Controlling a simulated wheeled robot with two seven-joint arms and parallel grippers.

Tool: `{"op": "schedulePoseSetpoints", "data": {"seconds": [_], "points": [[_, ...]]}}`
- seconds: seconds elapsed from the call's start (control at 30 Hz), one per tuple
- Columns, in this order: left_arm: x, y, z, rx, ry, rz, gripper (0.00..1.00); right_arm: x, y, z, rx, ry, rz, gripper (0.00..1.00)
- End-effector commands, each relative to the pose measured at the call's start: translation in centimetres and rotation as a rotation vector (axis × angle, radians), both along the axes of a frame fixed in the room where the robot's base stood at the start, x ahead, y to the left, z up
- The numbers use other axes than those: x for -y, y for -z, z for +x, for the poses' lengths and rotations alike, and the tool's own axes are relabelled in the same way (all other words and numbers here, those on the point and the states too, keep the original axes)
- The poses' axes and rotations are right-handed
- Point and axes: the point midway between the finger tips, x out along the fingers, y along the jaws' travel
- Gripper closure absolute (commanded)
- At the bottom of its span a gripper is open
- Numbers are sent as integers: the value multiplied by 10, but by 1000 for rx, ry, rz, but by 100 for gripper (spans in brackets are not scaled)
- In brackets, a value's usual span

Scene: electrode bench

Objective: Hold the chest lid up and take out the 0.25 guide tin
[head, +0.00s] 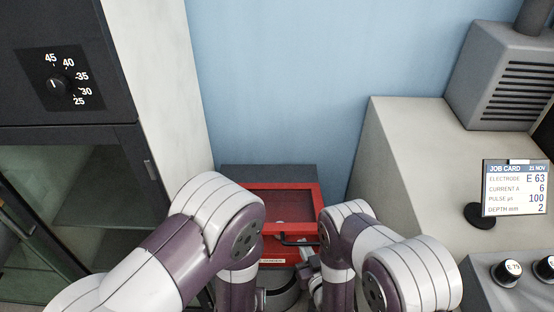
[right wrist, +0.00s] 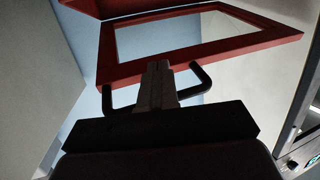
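The red chest (head: 275,250) stands low in the middle of the head view, against the blue wall. Its lid (head: 320,205) has a red frame around a window and also shows large in the right wrist view (right wrist: 122,70). A black bar handle (head: 292,243) is on the lid's front edge and shows in the right wrist view (right wrist: 203,80). My right gripper (head: 306,268) is at this handle. In the right wrist view its fingers (right wrist: 157,80) are together across the bar. The lid's angle is hard to judge. No guide tin can be made out. My left gripper is hidden.
A dark cabinet with a dial (head: 60,85) and a glass door stands at the left. A pale bench (head: 410,150) at the right carries a grey vented unit (head: 510,80) and a job card display (head: 515,188). Labelled round holders (head: 507,270) sit at the lower right.

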Motion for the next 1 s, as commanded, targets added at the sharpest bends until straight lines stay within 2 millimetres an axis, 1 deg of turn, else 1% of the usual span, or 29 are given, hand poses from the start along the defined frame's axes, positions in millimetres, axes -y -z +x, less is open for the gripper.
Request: {"op": "schedulePoseSetpoints", "data": {"seconds": [0.23, 0.33, 0.47, 0.73, 1.0], "points": [[0, 0, 0, 0, 0, 0, 29, 0, -30, 13, 7, 1, 2, 100], [0, 0, 0, 0, 0, 0, 29, 0, -38, 15, 6, 0, 2, 100], [0, 0, 0, 0, 0, 0, 29, 0, -41, 17, 4, 0, 1, 100], [0, 0, 0, 0, 0, 0, 29, 0, -70, 34, 7, 2, 2, 100], [0, 0, 0, 0, 0, 0, 29, 0, -84, 43, 7, 0, 2, 100]]}}
